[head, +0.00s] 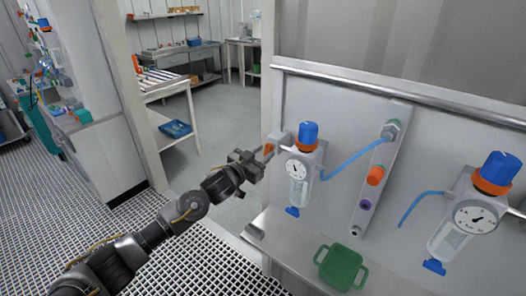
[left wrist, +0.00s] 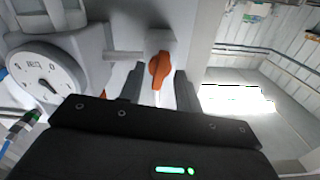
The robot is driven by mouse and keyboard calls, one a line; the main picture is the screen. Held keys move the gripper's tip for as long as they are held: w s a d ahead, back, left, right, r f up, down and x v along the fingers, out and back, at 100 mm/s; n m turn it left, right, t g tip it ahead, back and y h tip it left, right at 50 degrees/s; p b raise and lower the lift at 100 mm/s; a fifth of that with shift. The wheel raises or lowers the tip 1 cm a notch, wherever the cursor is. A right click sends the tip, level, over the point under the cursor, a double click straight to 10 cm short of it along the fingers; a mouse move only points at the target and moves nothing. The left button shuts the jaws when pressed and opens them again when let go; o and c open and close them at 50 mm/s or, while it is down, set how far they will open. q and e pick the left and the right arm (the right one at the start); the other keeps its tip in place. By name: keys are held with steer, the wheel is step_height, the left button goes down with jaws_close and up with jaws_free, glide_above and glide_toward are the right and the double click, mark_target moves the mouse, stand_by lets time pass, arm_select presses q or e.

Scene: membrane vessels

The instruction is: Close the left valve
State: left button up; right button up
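The left valve has an orange handle (head: 268,148) on a grey body at the left side of the left vessel (head: 299,178), which has a blue cap, an orange collar and a round gauge. In the left wrist view the orange handle (left wrist: 160,71) points roughly up and down the picture. My left gripper (head: 262,154) is at the valve. In the left wrist view its two dark fingers (left wrist: 158,90) stand apart, one on each side of the handle, with gaps visible. I cannot tell whether the fingertips reach past it. My right gripper is not in view.
The wall panel carries a strip with an orange knob (head: 375,175) and a purple fitting (head: 365,204). Blue hoses run to the vessels. A second vessel (head: 466,219) is at the right. A green container (head: 340,267) sits on the ledge below. A doorway is behind my left arm.

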arm_select(q)
steer(key=shift+w+d, duration=0.15)
steer(key=shift+w, duration=0.05)
jaws_close()
